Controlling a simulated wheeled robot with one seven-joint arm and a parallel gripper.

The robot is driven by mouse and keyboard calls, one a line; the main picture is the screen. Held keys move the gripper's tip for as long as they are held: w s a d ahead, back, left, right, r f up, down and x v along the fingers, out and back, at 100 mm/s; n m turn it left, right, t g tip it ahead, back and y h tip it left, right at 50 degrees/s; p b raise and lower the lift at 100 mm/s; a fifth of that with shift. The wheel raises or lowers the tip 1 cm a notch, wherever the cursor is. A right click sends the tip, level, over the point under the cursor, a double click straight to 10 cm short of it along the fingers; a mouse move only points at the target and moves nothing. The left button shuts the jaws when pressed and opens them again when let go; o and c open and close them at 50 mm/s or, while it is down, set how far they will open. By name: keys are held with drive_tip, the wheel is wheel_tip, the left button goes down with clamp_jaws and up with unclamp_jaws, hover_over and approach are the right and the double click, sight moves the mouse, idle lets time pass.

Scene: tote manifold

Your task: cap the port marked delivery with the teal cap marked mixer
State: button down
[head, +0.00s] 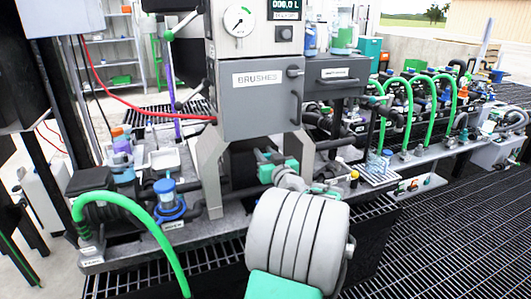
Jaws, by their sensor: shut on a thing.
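My arm fills the lower middle, with a large grey ribbed joint (300,240) nearest the camera. Beyond it, my gripper (266,157) seems to show as small dark and grey parts past a teal block, in front of the grey stand. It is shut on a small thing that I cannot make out. I cannot make out the teal cap or its marking. No port with a readable delivery mark shows, and my arm hides part of the bench front.
A grey cabinet marked BRUSHES (258,98) with a gauge stands above the bench. A blue fitting (168,200) and a green hose (140,215) are at left. Green hoses arch over pumps at right. A white rack (376,172) lies on the bench. Dark floor grating (440,240) is clear at right.

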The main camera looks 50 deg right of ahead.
drive_tip(key=shift+f+b, duration=0.8)
drive_tip(key=shift+f, duration=1.1)
wheel_tip(320, 180, down, 7)
drive_tip(key=b, duration=0.7)
drive_tip(key=shift+b, duration=0.3)
drive_tip(key=c, duration=1.1)
unclamp_jaws()
drive_tip(key=shift+o, duration=0.2)
drive_tip(key=p+v, duration=0.1)
drive_tip(key=v, duration=0.7)
drive_tip(key=shift+w, duration=0.1)
drive_tip(key=shift+c, duration=0.2)
